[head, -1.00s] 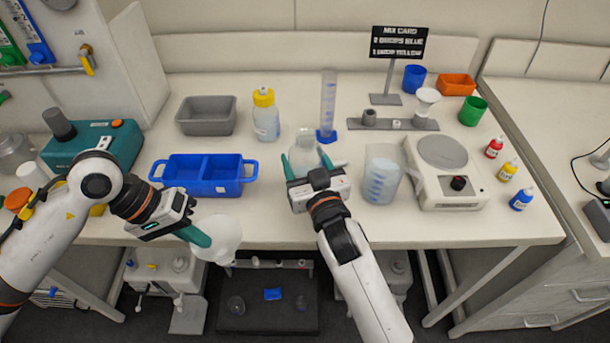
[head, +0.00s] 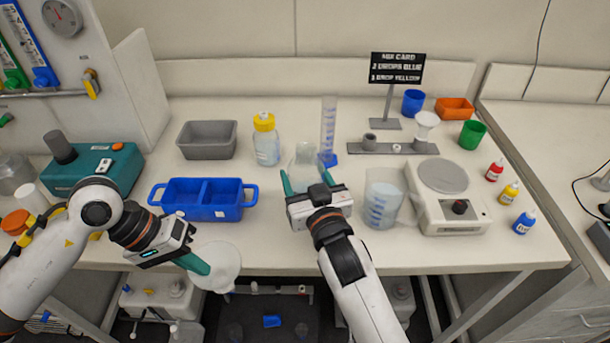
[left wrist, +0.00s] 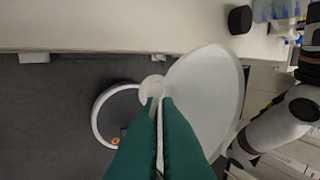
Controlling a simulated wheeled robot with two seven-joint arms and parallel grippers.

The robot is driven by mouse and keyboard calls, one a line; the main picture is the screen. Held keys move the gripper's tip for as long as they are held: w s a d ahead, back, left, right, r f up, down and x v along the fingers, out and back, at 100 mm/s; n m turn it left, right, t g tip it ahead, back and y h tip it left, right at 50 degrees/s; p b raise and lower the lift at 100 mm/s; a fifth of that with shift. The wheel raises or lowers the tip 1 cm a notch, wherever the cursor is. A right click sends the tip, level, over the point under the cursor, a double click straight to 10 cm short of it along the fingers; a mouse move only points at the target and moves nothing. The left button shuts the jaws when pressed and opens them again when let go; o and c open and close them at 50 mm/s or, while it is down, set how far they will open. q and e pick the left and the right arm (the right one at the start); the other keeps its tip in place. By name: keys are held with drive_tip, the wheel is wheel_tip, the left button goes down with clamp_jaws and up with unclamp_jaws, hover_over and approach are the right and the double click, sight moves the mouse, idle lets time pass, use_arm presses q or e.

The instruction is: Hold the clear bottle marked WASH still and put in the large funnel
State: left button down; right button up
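The large funnel (head: 222,266) is white and translucent. My left gripper (head: 203,268) is shut on it and holds it in front of the bench's front edge. The left wrist view shows the funnel (left wrist: 207,95) with the green fingers (left wrist: 161,110) closed on it near its narrow part. A clear bottle (head: 306,158) stands on the bench. My right gripper (head: 305,187) has its fingers on either side of this bottle and appears closed around it. The bottle's lower part is hidden by the gripper, and no WASH label is readable.
A blue divided tray (head: 203,212) lies between the arms. A yellow-capped bottle (head: 266,140) and a graduated cylinder (head: 328,128) stand behind. A beaker (head: 383,200) and a scale (head: 447,215) are close on the right. The bench is clear just in front of the blue tray.

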drive_tip(key=shift+f+b, duration=2.75)
drive_tip(key=shift+f, duration=1.6)
drive_tip(key=o, duration=1.5)
drive_tip(key=shift+c, duration=0.6)
drive_tip(key=c, duration=1.5)
drive_tip(key=shift+o, duration=0.2)
drive_tip(key=shift+f, duration=0.1)
